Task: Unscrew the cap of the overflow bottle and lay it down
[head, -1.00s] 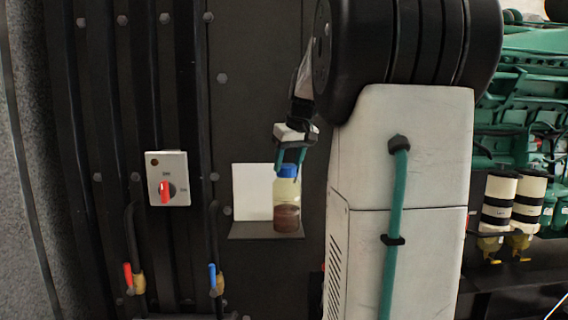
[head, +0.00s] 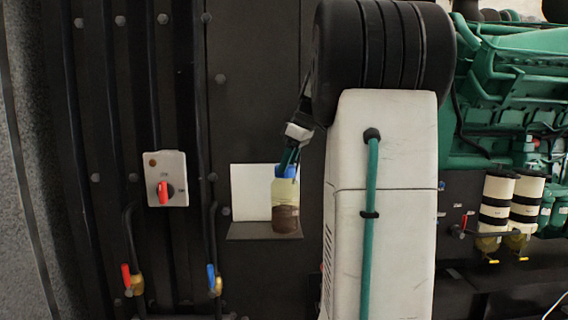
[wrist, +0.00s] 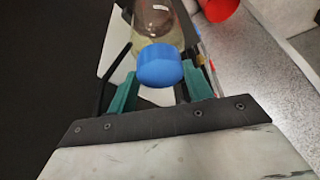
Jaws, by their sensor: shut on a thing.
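The overflow bottle (head: 286,208) stands upright on a small dark shelf (head: 262,232) on the black panel. It is clear, with brown liquid in its lower part; its upper body also shows in the wrist view (wrist: 154,28). Its blue cap (head: 291,172) is at the bottle's mouth. In the wrist view the cap (wrist: 159,66) sits between the teal fingers of my gripper (wrist: 163,85). My gripper (head: 288,162) comes down from above and is shut on the cap. I cannot tell whether the cap's thread is still engaged.
A white plate (head: 250,190) is behind the bottle. Left are a switch box (head: 165,178) with a red knob and valves with red (head: 126,275) and blue (head: 211,277) handles. A green engine (head: 510,90) and striped filters (head: 496,200) are at the right.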

